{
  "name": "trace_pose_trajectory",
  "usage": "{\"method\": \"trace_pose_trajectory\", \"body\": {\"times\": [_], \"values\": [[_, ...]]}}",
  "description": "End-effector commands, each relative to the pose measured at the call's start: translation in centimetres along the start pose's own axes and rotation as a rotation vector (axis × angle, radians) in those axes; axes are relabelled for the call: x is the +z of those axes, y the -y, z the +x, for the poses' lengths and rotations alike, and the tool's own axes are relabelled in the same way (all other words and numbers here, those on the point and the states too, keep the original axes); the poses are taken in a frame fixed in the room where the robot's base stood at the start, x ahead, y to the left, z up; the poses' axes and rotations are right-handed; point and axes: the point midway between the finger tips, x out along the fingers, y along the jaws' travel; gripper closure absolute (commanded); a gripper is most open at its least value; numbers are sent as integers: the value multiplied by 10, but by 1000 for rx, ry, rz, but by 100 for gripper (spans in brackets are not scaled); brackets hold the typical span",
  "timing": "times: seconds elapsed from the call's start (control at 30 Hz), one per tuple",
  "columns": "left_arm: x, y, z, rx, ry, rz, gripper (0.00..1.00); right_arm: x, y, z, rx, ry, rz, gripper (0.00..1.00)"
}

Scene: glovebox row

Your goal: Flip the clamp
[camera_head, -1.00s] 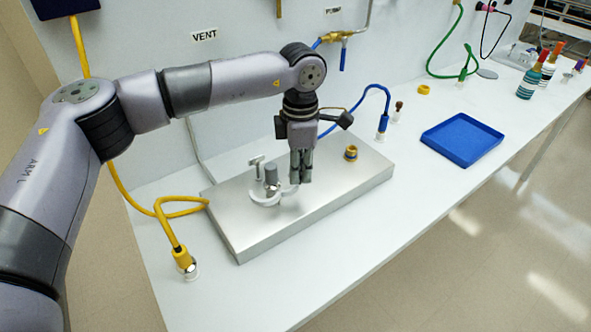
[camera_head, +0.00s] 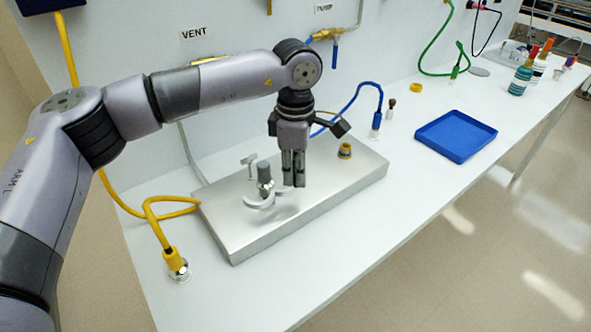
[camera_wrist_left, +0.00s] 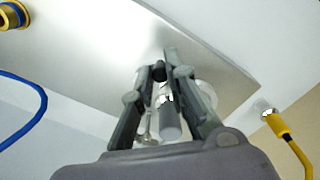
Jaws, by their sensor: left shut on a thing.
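The clamp (camera_head: 262,200) is a pale, C-shaped band with a T-shaped screw handle (camera_head: 250,160) and a grey cylindrical part (camera_head: 265,173) beside it. It is over the left part of the metal plate (camera_head: 235,245). My left gripper (camera_head: 294,184) points down at the clamp's right side, shut on it. A shadow lies on the plate under the clamp, which looks slightly raised. In the left wrist view the grey cylinder (camera_wrist_left: 170,122) shows between the fingers, which hide part of the clamp. My right gripper is not in view.
A yellow hose with its end fitting (camera_head: 174,260) stands left of the plate. A brass fitting (camera_head: 345,151) stands on the plate's right part. The blue tray (camera_head: 456,152) lies farther right, with bottles (camera_head: 520,80) beyond. The bench front is clear.

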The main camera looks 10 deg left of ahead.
Motion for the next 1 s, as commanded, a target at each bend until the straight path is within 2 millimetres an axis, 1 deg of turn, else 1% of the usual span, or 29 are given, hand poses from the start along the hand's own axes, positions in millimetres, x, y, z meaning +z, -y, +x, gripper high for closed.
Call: {"method": "trace_pose_trajectory", "body": {"times": [0.1, 0.13, 0.43, 0.77, 0.87, 0.97, 1.0], "values": [[1, 1, 1, -4, 0, 2, 100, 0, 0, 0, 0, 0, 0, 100], [1, 1, 1, -4, 0, 2, 86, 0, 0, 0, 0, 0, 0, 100], [0, 1, 1, -2, 0, 1, 66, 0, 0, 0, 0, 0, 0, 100], [0, 0, -2, -1, 0, 0, 65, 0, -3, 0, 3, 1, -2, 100], [0, 0, -11, 1, 0, 0, 65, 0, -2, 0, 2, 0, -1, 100], [0, 0, -28, 3, 0, 0, 65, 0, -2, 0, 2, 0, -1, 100], [1, 0, -36, 3, 1, 0, 65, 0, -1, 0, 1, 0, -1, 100]]}}
